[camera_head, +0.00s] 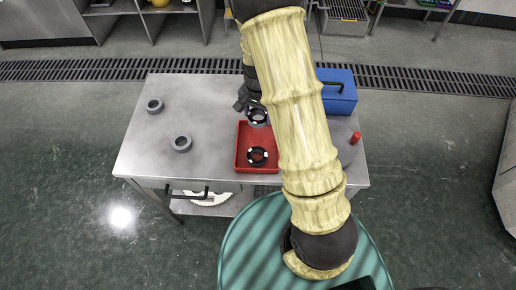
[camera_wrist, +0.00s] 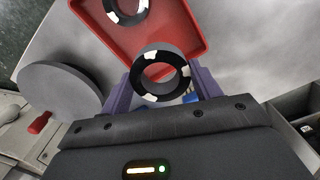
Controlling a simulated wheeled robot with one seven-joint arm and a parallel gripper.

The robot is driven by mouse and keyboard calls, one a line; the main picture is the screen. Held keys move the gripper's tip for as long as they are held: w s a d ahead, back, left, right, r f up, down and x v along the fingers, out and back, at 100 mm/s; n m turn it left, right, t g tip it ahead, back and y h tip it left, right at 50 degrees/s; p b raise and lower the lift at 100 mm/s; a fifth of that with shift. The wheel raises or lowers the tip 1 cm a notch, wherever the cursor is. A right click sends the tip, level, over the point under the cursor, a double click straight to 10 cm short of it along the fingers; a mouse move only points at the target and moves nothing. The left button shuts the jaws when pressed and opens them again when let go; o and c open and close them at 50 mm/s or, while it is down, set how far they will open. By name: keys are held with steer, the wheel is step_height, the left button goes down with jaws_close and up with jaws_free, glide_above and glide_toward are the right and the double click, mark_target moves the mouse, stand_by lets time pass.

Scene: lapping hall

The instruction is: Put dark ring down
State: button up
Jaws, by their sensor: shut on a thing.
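My gripper (camera_wrist: 162,90) is shut on a dark ring (camera_wrist: 148,95) with white patches, held between its two purple fingers. In the head view this dark ring (camera_head: 257,123) overlaps the far edge of the red tray (camera_head: 242,160); I cannot tell its height above the tray. A second dark ring with white patches (camera_head: 258,156) lies in the tray towards its near side. The second ring also shows at the top of the wrist view (camera_wrist: 112,13), inside the red tray (camera_wrist: 188,35). My arm hides part of the tray's right side in the head view.
Two grey rings (camera_head: 155,106) (camera_head: 182,143) stand on the steel table (camera_head: 205,105) to the left, with bare tabletop around them. A blue toolbox (camera_head: 340,100) stands at the back right. A grey disc (camera_wrist: 58,92) and a red handle (camera_wrist: 40,122) are beside the tray.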

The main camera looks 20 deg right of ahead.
steer(key=shift+f, duration=0.1)
glide_above(258, 137)
step_height(258, 137, down, 6)
steer(key=shift+r+p, duration=0.15)
steer(key=shift+p, duration=0.2)
steer(key=shift+f+p, duration=0.3)
steer(key=shift+f, duration=1.75)
steer(key=shift+f, duration=0.1)
steer(key=o, duration=1.1)
step_height(258, 137, up, 12)
steer(key=shift+r+b, duration=0.1)
steer(key=shift+b, duration=0.7)
